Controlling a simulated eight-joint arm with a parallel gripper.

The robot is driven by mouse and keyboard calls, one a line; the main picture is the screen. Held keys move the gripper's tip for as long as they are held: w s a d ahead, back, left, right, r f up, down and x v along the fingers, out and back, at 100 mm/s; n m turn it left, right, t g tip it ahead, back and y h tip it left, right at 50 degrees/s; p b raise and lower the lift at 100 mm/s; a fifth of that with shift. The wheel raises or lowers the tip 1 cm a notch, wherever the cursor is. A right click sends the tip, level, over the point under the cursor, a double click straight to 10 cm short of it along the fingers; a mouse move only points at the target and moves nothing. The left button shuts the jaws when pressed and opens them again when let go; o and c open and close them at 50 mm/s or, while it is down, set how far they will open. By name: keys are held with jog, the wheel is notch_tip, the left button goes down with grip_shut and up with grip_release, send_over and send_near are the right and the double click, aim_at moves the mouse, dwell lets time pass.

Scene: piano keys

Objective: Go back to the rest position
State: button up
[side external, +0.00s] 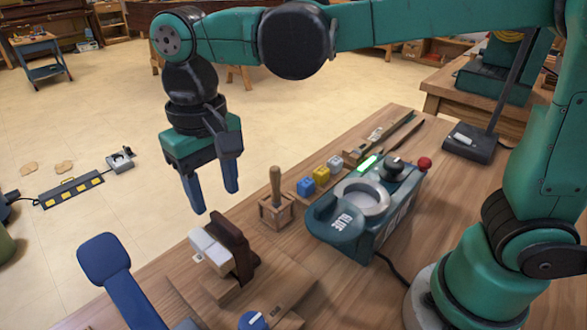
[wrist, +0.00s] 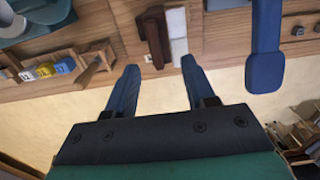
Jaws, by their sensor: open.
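My gripper (side external: 214,198) hangs with its two blue fingers pointing down, spread apart with nothing between them. It is above the front edge of the workbench (side external: 165,262), left of the wooden-handled tool in its block. In the wrist view my gripper (wrist: 160,67) also shows its fingers apart and empty. White piano key pieces (side external: 208,250) stand against a dark brown block (side external: 240,252) on the bench, below and apart from the fingers. In the wrist view the white pieces (wrist: 177,32) and the brown block (wrist: 153,36) lie beyond the fingertips.
A blue paddle (side external: 103,260) rises at the bench's left. A wooden-handled tool (side external: 275,185) stands in a block, near blue, yellow and grey cubes (side external: 321,175). A teal glue machine (side external: 370,215) sits right of these. Open floor (side external: 90,110) lies beyond the bench edge.

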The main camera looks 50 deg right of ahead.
jog(key=s+d+f+t, duration=0.1)
jog(key=d+t, duration=0.2)
jog(key=d, duration=0.4)
jog(key=s+d+f+t, duration=0.1)
jog(key=d+t, duration=0.3)
jog(key=d, duration=0.4)
jog(key=shift+s+d+f, duration=0.3)
jog(key=shift+s+f, duration=0.05)
jog(key=shift+s, duration=0.4)
